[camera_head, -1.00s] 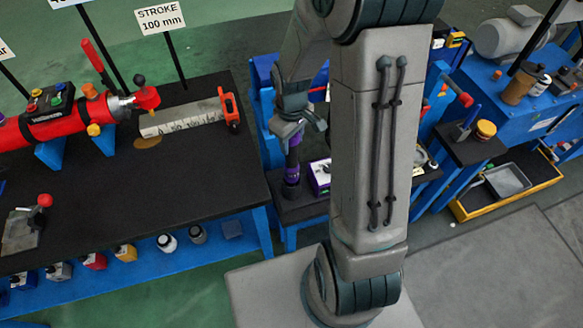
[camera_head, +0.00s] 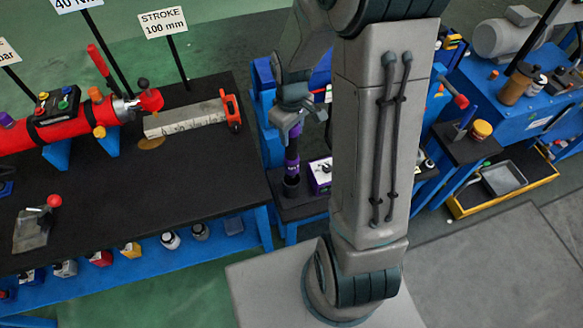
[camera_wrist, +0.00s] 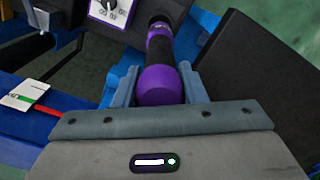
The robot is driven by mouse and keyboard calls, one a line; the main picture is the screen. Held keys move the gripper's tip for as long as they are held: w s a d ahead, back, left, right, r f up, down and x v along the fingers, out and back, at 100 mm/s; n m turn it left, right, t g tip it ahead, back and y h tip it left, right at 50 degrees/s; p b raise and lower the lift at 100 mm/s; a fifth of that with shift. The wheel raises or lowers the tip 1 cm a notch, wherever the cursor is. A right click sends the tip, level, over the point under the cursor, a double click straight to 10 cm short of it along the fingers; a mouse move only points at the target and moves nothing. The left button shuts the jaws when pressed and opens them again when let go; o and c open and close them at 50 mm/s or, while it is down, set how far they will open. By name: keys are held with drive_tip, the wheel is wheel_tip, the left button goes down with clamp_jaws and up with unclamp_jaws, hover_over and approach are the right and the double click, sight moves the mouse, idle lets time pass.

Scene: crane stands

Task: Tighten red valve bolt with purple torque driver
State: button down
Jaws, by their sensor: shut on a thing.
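My gripper (camera_head: 294,117) is shut on the purple torque driver (camera_head: 291,160), which hangs upright below it beside my arm. In the wrist view the purple driver (camera_wrist: 161,72) sits between the two fingers of my gripper (camera_wrist: 158,86), its rounded purple end nearest the camera and its far end dark. The driver's lower end is at a dark round holder (camera_head: 291,187) on a small black-topped stand; I cannot tell if it is still inside. I cannot make out a red valve bolt for certain in either view.
A white and purple box (camera_head: 320,175) stands close beside the driver. A yellow-edged tray (camera_head: 503,180) is low at right.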

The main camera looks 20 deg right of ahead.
drive_tip(key=shift+r+p, duration=0.9)
drive_tip(key=shift+r, duration=0.45)
idle(1.6)
